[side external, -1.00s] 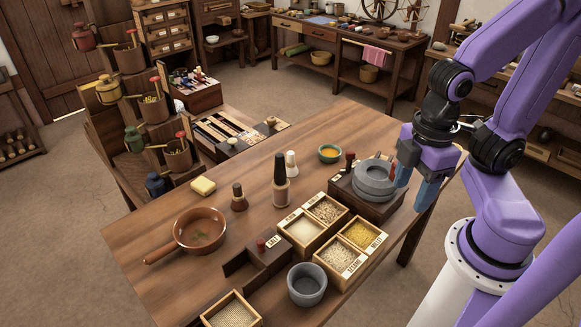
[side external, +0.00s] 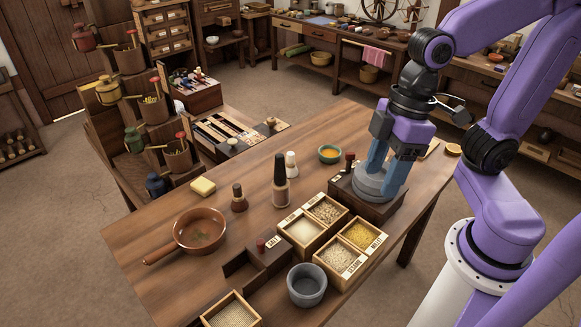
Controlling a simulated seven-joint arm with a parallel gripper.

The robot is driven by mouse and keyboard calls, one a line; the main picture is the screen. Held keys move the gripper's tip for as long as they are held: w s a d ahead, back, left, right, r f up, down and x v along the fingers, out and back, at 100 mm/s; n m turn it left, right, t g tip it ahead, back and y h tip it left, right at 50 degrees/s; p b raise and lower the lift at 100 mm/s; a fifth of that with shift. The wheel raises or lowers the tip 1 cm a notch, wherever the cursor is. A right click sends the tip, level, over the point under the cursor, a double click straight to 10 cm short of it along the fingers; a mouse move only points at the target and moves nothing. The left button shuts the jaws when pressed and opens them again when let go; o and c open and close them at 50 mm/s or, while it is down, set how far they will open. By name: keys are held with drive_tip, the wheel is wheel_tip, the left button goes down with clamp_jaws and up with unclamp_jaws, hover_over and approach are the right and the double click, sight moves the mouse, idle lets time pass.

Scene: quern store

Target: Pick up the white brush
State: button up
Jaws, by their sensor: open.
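A small white upright item (side external: 291,164), which may be the white brush, stands on the wooden table behind a taller dark brown and pinkish upright item (side external: 281,184); its lower part is partly hidden. A shorter brown upright item (side external: 239,198) stands to their left. My gripper (side external: 381,178) is open, with its blue fingers pointing down over the grey stone quern (side external: 371,190), to the right of the white item and well apart from it. The fingers hide part of the quern; I cannot tell whether they touch it.
The quern sits on a dark wooden base (side external: 385,209) with an upright knob. The table's far middle is clear.

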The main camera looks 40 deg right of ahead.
drive_tip(key=w+a+m+t+y, duration=0.15)
drive_tip(key=w+m+t, duration=0.25)
drive_tip(key=w, duration=0.8)
drive_tip(key=w+a+m+t+y, duration=0.1)
drive_tip(key=w+a+m+t, duration=0.15)
drive_tip(key=w, duration=0.95)
drive_tip(key=m+t+h, duration=0.6)
drive_tip(key=m+h, duration=0.3)
drive_tip(key=h, duration=0.1)
hover_over(292, 157)
drive_tip(key=s, duration=0.2)
drive_tip(key=shift+h, duration=0.35)
drive_tip(key=f, duration=2.9)
drive_tip(key=shift+w+a+f, duration=0.25)
drive_tip(key=shift+w+d, duration=0.3)
drive_tip(key=shift+w, duration=0.35)
drive_tip(key=shift+x, duration=0.8)
drive_tip(key=c, duration=1.1)
